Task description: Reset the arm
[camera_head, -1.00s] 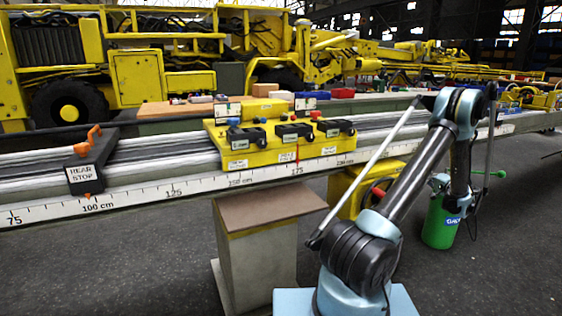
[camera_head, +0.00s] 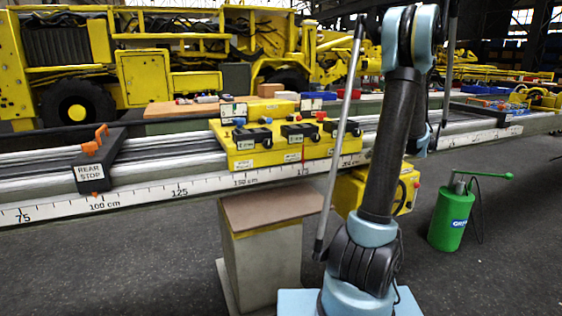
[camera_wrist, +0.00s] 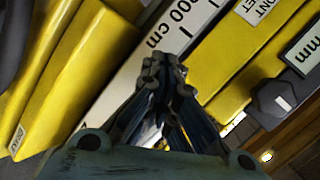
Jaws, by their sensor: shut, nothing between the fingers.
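My arm stands nearly upright on the right side of the head view, its forearm folded down behind the upper link. My gripper (camera_wrist: 165,72) shows in the wrist view, with its fingers together and nothing between them. It points at a white scale strip (camera_wrist: 142,62) marked in cm, with yellow parts on both sides. In the head view the fingertips cannot be made out behind the arm.
The long rail (camera_head: 165,195) crosses the head view, with a black rear stop (camera_head: 92,176) and a yellow carriage (camera_head: 245,158). A grey pedestal (camera_head: 265,265) stands below it. A green canister (camera_head: 450,218) stands at right on open floor.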

